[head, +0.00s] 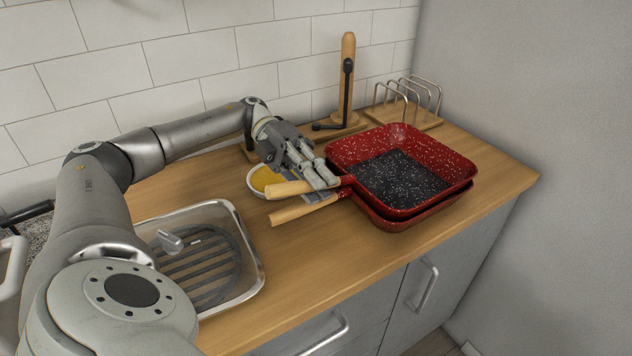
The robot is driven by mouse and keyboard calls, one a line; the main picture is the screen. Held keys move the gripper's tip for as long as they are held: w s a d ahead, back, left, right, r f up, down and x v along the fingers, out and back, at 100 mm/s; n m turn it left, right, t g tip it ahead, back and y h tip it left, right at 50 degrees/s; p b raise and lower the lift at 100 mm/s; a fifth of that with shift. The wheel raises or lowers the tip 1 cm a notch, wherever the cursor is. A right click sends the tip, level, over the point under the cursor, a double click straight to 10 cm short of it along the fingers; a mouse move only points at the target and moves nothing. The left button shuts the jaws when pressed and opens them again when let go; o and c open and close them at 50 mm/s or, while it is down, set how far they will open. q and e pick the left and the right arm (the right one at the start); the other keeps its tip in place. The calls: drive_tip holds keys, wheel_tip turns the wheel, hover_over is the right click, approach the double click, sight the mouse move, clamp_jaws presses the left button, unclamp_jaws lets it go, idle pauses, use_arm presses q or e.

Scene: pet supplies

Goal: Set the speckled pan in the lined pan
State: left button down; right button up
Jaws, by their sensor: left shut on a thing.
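The speckled pan (401,180) is red with white flecks and has a dark flecked inner floor. It is square and sits on top of or just above a second red pan (407,224), presumably the lined pan. Only a strip of the lower pan's side shows, along the front and right; its inside is hidden. Whether the two pans touch I cannot tell. Two wooden handles (292,187) point left, one above the other. My left gripper (322,180) is shut on the speckled pan's handle near the pan. My right gripper is not in view.
A white bowl with yellow contents (263,178) stands close behind the handles. A wooden paper-roll stand (347,80) and a wire rack on a board (411,98) stand behind the pans. The front counter (320,255) is clear.

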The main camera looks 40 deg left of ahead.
use_arm(q)
drive_tip(key=shift+r, duration=0.15)
drive_tip(key=c, duration=1.2)
unclamp_jaws()
drive_tip(key=shift+c, duration=0.2)
drive_tip(key=shift+f, duration=0.25)
drive_tip(key=v, duration=0.7)
drive_tip(key=shift+a+r, duration=0.25)
drive_tip(key=shift+r, duration=0.05)
